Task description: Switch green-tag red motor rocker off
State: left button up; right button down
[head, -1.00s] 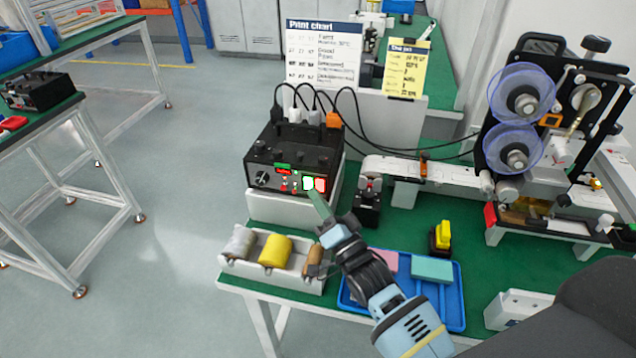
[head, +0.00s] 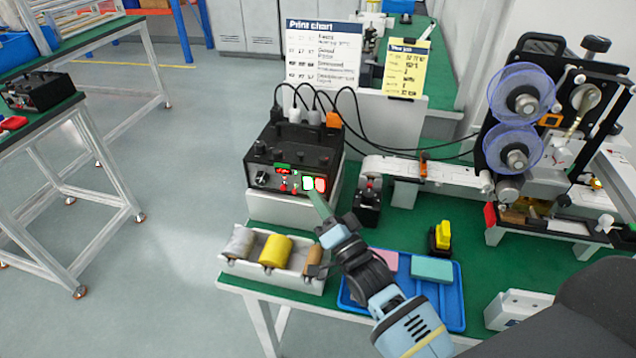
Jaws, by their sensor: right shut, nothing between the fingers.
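The black control box (head: 293,155) stands on a white block at the back left of the green bench. Which way each rocker is tipped is too small to tell. My right gripper (head: 317,202) is shut and empty, its narrow greenish fingertips pointing up at the panel just below the two rockers. I cannot tell whether the tips touch the panel. My left gripper is not in view.
A white tray (head: 234,263) with rolls and a blue tray (head: 452,300) with blocks lie at the bench front, near my right wrist. A small black device (head: 367,203) stands right of the box. The printing machine (head: 540,130) fills the right side. Cables run behind.

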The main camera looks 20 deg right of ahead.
jog(key=shift+w+d, duration=0.1)
dwell(0.3)
jog(key=shift+w+d+r, duration=0.1)
jog(key=shift+w+d, duration=0.05)
jog(key=shift+w, duration=0.1)
jog(key=shift+w+d, duration=0.2)
jog(key=shift+w, duration=0.1)
dwell(0.9)
jog(key=shift+s, duration=0.1)
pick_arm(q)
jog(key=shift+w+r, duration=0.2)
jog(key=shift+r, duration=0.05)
pick_arm(e)
jog(key=shift+s+a, duration=0.45)
jog(key=shift+s, duration=0.15)
jog(key=shift+s+a+f+p, duration=0.2)
jog(key=shift+s+a, duration=0.25)
jog(key=shift+s, duration=0.25)
jog(key=shift+s+a+f+p, duration=0.1)
jog(key=shift+s+a+p, duration=0.1)
jog(key=shift+s+a, duration=0.4)
jog(key=shift+s+a+f+p, duration=0.2)
jog(key=shift+s+a, duration=0.15)
jog(key=shift+s, duration=0.4)
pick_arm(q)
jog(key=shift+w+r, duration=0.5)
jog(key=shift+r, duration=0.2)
